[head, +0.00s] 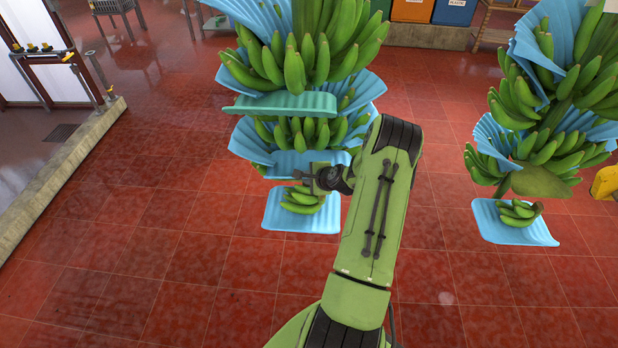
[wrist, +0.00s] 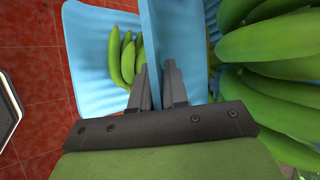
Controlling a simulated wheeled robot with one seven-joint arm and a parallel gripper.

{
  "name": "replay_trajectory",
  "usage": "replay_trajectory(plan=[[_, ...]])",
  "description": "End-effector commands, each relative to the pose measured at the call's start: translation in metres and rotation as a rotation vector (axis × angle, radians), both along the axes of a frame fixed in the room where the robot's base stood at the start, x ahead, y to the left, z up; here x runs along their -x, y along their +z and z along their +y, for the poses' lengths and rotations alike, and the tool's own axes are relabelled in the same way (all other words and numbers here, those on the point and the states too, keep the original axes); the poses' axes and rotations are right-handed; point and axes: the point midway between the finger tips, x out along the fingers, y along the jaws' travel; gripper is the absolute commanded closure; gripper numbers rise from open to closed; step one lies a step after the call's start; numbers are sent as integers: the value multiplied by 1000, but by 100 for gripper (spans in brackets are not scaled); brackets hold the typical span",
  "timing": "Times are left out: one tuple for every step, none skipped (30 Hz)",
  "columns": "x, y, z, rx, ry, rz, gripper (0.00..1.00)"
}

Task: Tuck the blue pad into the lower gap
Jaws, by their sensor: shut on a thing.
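The blue pad (head: 290,163) is in my gripper (head: 316,179), held by its near edge. In the head view it lies roughly level below the middle banana hand (head: 300,132) and above the small lowest hand (head: 303,198), at the lower gap. The wrist view shows the pad (wrist: 152,40) edge-on between my two fingers (wrist: 155,85), with large bananas (wrist: 275,45) on one side and the small hand (wrist: 127,55) on the other. How deep the pad reaches, and whether it touches fruit, I cannot tell.
A teal pad (head: 270,104) sits in the gap above, under the top hand (head: 305,55). A blue sheet (head: 285,222) lies beneath the lowest hand. Another banana stem (head: 545,110) hangs at right. The red tiled floor (head: 150,230) is clear at left.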

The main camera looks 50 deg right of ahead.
Motion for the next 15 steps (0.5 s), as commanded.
replay_trajectory(plan=[[1,0,-2,6,-3,2,100],[1,0,-2,6,-3,3,100],[1,0,-2,6,-3,3,100],[1,0,-2,6,-3,3,83],[1,0,-2,6,-3,3,78],[1,0,-2,6,-3,3,72],[1,0,-2,4,-3,3,68],[1,0,-2,4,-2,3,63],[1,0,-2,4,-2,3,57],[1,0,-1,3,-2,2,56],[1,0,-1,3,-2,2,56],[1,0,-1,2,-2,3,56],[1,0,-1,2,-2,3,56],[1,0,-1,2,-1,3,56],[1,0,-1,2,-1,3,56]])
